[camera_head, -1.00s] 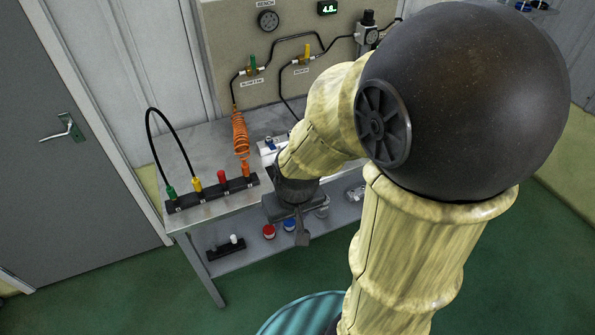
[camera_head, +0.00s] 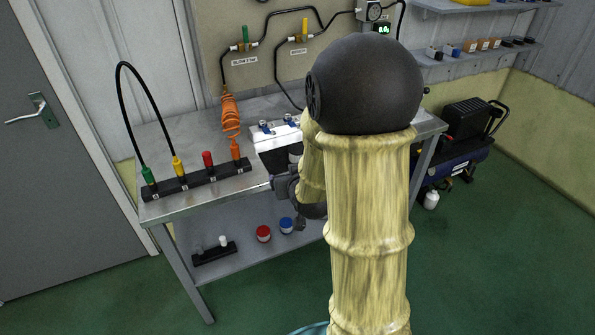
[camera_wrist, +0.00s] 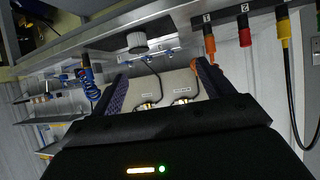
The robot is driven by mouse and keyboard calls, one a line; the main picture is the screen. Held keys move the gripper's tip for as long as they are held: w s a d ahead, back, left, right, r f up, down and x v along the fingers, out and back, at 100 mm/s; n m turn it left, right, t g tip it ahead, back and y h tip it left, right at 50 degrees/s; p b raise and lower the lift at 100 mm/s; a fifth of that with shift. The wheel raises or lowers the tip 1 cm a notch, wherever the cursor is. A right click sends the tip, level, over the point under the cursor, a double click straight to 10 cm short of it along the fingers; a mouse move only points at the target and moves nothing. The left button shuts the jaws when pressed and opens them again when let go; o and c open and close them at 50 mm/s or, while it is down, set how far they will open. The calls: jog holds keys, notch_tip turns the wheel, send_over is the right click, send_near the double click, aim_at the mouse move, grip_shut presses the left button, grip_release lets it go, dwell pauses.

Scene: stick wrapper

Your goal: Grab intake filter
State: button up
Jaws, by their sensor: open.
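My gripper (camera_wrist: 162,75) is open in the wrist view, its two dark fingers spread apart with nothing between them. A grey ribbed round part (camera_wrist: 137,42) lies beyond the fingertips, above them in the picture and apart from them; it may be the intake filter, but I cannot be sure. In the head view my gripper (camera_head: 288,187) is at the bench's front edge, partly hidden by my arm. A white unit with blue fittings (camera_head: 268,143) stands on the bench just behind it. No clear intake filter shows in the head view.
The metal bench (camera_head: 190,150) carries a black rack (camera_head: 197,180) with coloured connectors and hoses at its left. Red (camera_head: 263,234) and blue (camera_head: 286,225) capped jars stand on the lower shelf. A compressor (camera_head: 455,155) is on the floor at right, beyond my arm.

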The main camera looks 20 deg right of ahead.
jog(key=w+d+f+m+t+h+b, duration=0.1)
jog(key=w+d+f+t+h+b, duration=0.1)
jog(key=d+f+t+b, duration=0.4)
notch_tip(320, 180, down, 3)
jog(key=w+b, duration=0.1)
jog(key=b, duration=0.4)
jog(key=shift+w+b, duration=0.25)
jog(key=shift+b, duration=0.15)
